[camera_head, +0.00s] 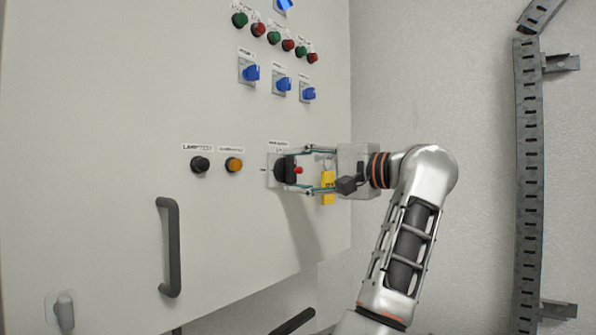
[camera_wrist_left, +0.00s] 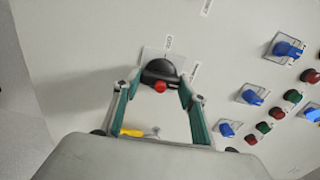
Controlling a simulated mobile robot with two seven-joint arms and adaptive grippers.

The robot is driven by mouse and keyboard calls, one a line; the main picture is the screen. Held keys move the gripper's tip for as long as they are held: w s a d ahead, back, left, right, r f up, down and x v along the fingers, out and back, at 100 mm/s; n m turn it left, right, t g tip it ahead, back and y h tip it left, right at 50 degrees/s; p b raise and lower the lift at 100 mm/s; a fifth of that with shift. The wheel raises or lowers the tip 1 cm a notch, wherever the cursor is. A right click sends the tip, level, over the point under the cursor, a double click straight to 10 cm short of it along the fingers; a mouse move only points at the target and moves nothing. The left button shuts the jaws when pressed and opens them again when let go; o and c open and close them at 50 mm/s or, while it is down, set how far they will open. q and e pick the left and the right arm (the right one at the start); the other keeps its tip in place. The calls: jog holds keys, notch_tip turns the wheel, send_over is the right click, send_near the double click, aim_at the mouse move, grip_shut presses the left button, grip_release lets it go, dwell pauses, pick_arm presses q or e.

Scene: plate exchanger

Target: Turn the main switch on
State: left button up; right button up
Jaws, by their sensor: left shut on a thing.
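The main switch (camera_head: 280,168) is a black rotary knob with a red part on a light square plate, on the right side of the cabinet front. It also shows in the left wrist view (camera_wrist_left: 157,70), with its red part facing the camera. My left gripper (camera_head: 290,170) reaches it from the right, and its two fingers are shut on the knob, one on each side. The left gripper's fingers (camera_wrist_left: 161,76) also flank the knob in the wrist view. The switch's small label is too blurred to read fully. My right gripper is not in view.
A yellow padlock-like piece (camera_head: 328,187) hangs beside my left gripper's fingers. A black button (camera_head: 200,164) and an amber button (camera_head: 234,165) sit left of the switch. Blue switches (camera_head: 250,72) and coloured buttons are above. A dark door handle (camera_head: 170,246) sticks out at lower left.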

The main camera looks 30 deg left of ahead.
pick_arm(q)
jog(key=shift+m, duration=0.3)
dwell(0.4)
jog(key=o, duration=1.1)
jog(key=shift+c, duration=0.2)
jog(key=shift+o, duration=0.2)
